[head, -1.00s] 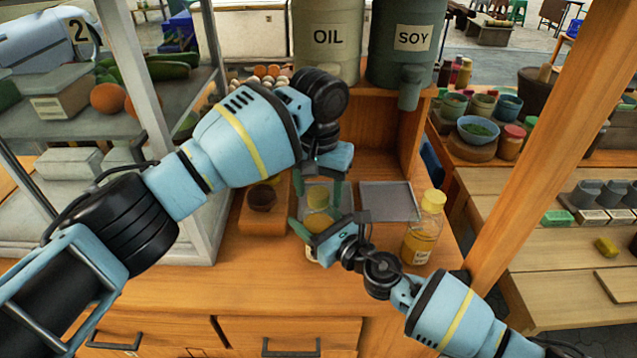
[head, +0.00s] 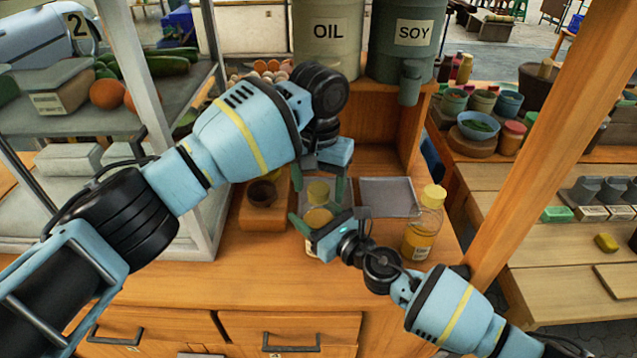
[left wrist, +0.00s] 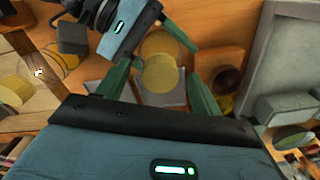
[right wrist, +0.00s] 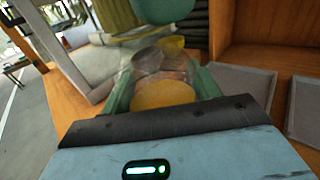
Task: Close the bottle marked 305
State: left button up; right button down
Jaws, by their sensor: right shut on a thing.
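A clear bottle with yellow-orange contents (head: 318,217) stands upright at the counter's front middle. Its yellow cap (head: 317,191) is above it; whether it is fully seated I cannot tell. My left gripper (head: 319,187) points down from above, its fingers on either side of the cap, with small gaps in the left wrist view (left wrist: 160,73). My right gripper (head: 322,222) is shut on the bottle's body from the front right. The right wrist view shows the bottle's contents (right wrist: 163,95) between the fingers. A similar capped bottle (head: 421,238) stands to the right. The number 305 is not readable.
A grey tray (head: 388,204) lies behind the bottles. A wooden block (head: 262,217) with a dark cup (head: 262,193) is to the left. Oil (head: 328,50) and soy (head: 405,60) containers stand above at the back. A wooden post (head: 540,150) rises at right.

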pick_arm(q)
notch_tip(320, 180, up, 12)
dwell(0.7)
pick_arm(e)
jog(key=shift+c, duration=1.4)
grip_release()
